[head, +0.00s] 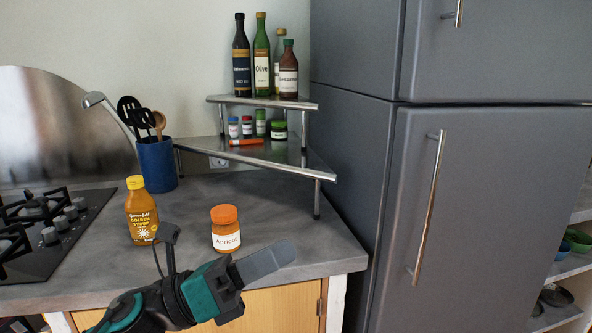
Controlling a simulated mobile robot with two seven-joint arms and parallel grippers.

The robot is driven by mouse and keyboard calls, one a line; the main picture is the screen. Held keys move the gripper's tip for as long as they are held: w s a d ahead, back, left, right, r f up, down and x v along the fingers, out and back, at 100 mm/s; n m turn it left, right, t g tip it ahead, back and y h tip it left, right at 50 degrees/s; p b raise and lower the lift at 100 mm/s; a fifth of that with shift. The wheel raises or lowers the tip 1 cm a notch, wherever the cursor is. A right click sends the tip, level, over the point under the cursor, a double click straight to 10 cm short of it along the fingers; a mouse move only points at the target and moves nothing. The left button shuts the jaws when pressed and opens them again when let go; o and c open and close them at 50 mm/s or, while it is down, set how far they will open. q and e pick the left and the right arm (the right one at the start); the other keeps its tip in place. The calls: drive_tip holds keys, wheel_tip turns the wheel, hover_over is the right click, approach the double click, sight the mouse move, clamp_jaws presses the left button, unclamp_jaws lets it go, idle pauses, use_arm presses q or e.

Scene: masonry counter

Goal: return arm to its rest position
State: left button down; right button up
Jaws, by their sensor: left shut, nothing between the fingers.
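My left arm comes in from the bottom left. Its gripper (265,261) is in front of the counter's front edge, with its fingers pointing up and to the right. It is shut and holds nothing. An orange-lidded apricot jar (225,229) stands upright on the counter just behind the gripper, apart from it in the picture. A golden syrup bottle (141,210) stands upright to the left of the jar, and part of my gripper overlaps its lower right edge. My right gripper is not in view.
A grey counter (300,225) holds a hob (50,230) at left and a blue utensil pot (156,164). A two-tier metal corner shelf (270,152) carries several bottles and small jars. A tall grey fridge (480,200) stands at right. The counter's front right is clear.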

use_arm(q)
drive_tip(key=w+a+f+n+t+y, duration=0.1)
drive_tip(key=a+f+n+t+y, duration=0.45)
drive_tip(key=n, duration=0.75)
drive_tip(key=w+a+f+n+t+y, duration=0.1)
drive_tip(key=a+f+n+t+y, duration=0.2)
drive_tip(key=f+n+t+y, duration=0.8)
drive_tip(key=s+a+f+n+g+y, duration=0.1)
drive_tip(key=s+a+f+n+g, duration=0.2)
drive_tip(key=s+f+n+g, duration=0.3)
drive_tip(key=s+a+f+n+g+y+p, duration=0.1)
drive_tip(key=s+a+f+n+g, duration=0.2)
drive_tip(key=f+n, duration=0.9)
drive_tip(key=s+f+g, duration=0.1)
drive_tip(key=s+g, duration=0.2)
drive_tip(key=s, duration=0.2)
drive_tip(key=shift+s+a+f, duration=0.15)
drive_tip(key=shift+s, duration=0.1)
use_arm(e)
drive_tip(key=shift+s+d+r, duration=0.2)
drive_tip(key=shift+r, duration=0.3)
use_arm(q)
drive_tip(key=shift+y+p, duration=0.25)
drive_tip(key=shift+p, duration=0.05)
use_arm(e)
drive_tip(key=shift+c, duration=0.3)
